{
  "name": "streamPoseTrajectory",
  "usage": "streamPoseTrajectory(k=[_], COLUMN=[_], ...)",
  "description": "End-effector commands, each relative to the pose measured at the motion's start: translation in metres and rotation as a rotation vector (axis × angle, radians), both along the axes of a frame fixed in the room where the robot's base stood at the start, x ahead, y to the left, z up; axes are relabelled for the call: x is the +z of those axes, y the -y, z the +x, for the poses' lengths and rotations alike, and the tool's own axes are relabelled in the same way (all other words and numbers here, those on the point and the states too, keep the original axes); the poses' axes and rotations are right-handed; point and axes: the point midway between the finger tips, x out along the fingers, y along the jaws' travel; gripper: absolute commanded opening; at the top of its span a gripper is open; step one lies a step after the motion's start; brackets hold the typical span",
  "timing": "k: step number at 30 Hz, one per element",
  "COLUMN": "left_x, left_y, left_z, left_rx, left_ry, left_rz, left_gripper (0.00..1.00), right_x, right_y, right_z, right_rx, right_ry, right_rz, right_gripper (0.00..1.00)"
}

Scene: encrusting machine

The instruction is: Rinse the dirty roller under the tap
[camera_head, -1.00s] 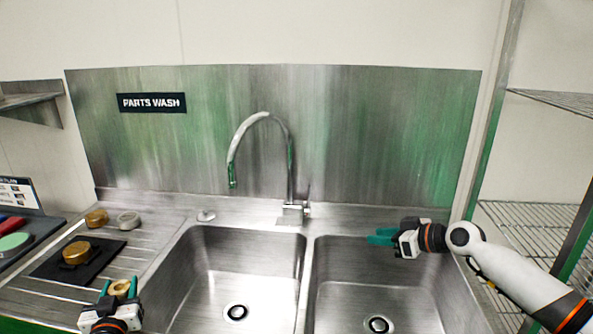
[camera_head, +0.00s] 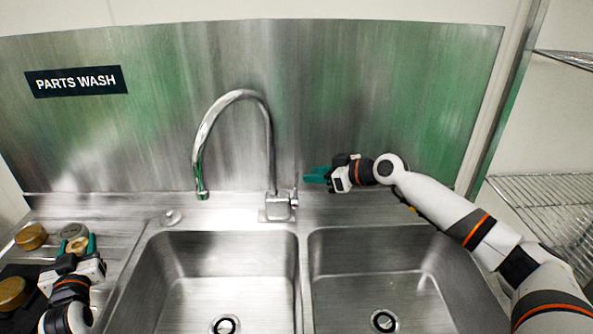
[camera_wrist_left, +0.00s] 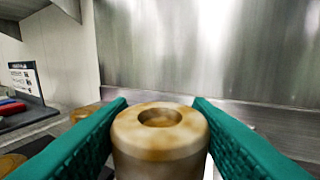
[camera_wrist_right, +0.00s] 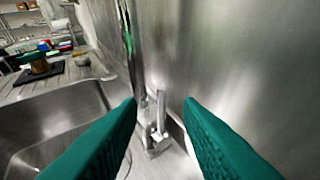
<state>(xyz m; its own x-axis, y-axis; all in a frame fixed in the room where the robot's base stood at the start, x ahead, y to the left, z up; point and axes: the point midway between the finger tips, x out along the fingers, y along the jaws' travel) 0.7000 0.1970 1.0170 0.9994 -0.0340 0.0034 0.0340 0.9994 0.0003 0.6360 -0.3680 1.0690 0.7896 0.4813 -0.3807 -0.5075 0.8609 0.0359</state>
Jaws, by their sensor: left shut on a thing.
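My left gripper (camera_head: 77,250) is shut on a brown-stained cylindrical roller (camera_wrist_left: 160,140) with a hole in its top end. It holds the roller upright at the left drainboard. The roller shows partly in the head view (camera_head: 77,243). The curved tap (camera_head: 235,97) stands behind the sinks, its spout over the left basin (camera_head: 215,280); I see no water running. My right gripper (camera_head: 318,175) is open and empty, just right of the tap's lever (camera_head: 294,198). In the right wrist view the tap base (camera_wrist_right: 155,138) shows between its fingers.
Brass-coloured (camera_head: 31,237) and grey (camera_head: 74,231) round parts sit on the left drainboard. Another brass part (camera_head: 12,293) is at the left edge. The right basin (camera_head: 390,275) is empty. A wire shelf (camera_head: 550,205) stands at right. A steel splashback (camera_head: 350,100) closes the back.

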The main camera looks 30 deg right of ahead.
Motion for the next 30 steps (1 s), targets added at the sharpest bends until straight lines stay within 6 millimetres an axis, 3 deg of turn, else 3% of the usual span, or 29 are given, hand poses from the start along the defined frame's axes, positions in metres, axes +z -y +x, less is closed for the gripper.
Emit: streamPoseTrajectory(k=[3, 9, 22, 28, 30], left_x=[0.002, -0.001, -0.002, -0.002, -0.002], left_y=[0.000, 0.000, 0.000, 0.000, 0.000], left_z=[0.000, 0.000, 0.000, 0.000, 0.000], left_rx=[0.000, 0.000, 0.000, 0.000, 0.000], left_ry=[0.001, 0.001, 0.001, 0.001, 0.001], left_rz=[0.000, 0.000, 0.000, 0.000, 0.000], left_gripper=[0.20, 0.20, 0.20, 0.20, 0.20], right_x=[-0.008, -0.021, -0.024, -0.024, -0.024], right_y=[-0.013, -0.025, -0.030, -0.030, -0.030], right_z=[0.020, 0.042, 0.050, 0.050, 0.050], right_rx=[0.000, 0.000, -0.001, -0.001, -0.001], right_ry=[0.003, 0.001, 0.001, 0.001, 0.001], right_rz=[0.003, 0.002, -0.001, -0.001, -0.001], right_gripper=[0.32, 0.32, 0.32, 0.01, 0.00])
